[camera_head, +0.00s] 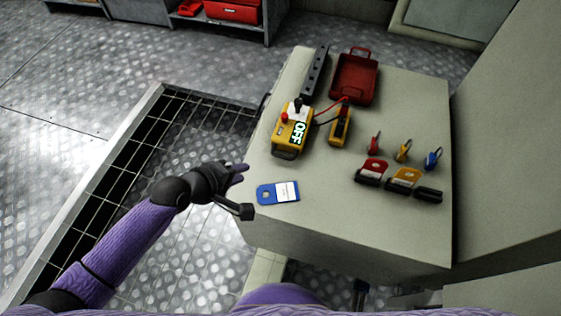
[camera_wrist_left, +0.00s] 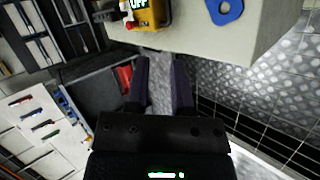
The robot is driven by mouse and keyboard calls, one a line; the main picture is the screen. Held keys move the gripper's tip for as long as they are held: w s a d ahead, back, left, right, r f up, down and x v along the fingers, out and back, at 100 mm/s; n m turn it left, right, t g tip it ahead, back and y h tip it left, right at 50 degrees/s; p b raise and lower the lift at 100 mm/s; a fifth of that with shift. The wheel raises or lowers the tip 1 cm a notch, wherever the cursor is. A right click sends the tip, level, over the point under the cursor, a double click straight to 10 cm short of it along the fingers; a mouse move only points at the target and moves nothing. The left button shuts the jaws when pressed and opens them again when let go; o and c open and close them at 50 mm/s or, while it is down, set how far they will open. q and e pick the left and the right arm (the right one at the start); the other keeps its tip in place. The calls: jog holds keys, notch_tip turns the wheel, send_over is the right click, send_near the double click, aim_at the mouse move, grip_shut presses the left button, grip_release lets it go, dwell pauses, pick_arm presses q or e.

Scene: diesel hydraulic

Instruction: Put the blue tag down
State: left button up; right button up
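The blue tag (camera_head: 266,194) lies flat on the pale worktop, near its front left corner, with a white label on its face. In the left wrist view the blue tag (camera_wrist_left: 226,12) shows at the top edge, partly cut off, with its hole visible. My left gripper (camera_head: 239,173) is beside the worktop's left edge, apart from the tag and to its upper left in the head view. In the left wrist view its two dark fingers (camera_wrist_left: 160,85) are spread with nothing between them. My right gripper is not in view.
On the worktop (camera_head: 330,225) stand a yellow control box (camera_head: 289,141) reading OFF, a yellow meter (camera_head: 340,128), a red tray (camera_head: 355,78), a dark strip (camera_head: 316,72), and several coloured padlocks and small items (camera_head: 403,177) at the right. The worktop's front middle is clear.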

pick_arm(q)
jog(key=s+a+f+m+g+y+p, duration=0.25)
jog(key=s+a+f, duration=0.25)
jog(key=s+f, duration=0.3)
jog(key=s+a+f+m+g+y+p, duration=0.1)
jog(key=s+a+f+m+y, duration=0.2)
jog(key=s+a+f, duration=0.45)
jog(key=s+f+m+g+y+p, duration=0.2)
jog(key=s+m, duration=0.4)
jog(key=s, duration=1.8)
jog(key=shift+s+f+m+g, duration=0.35)
jog(key=shift+f+g, duration=0.35)
jog(key=shift+g, duration=0.55)
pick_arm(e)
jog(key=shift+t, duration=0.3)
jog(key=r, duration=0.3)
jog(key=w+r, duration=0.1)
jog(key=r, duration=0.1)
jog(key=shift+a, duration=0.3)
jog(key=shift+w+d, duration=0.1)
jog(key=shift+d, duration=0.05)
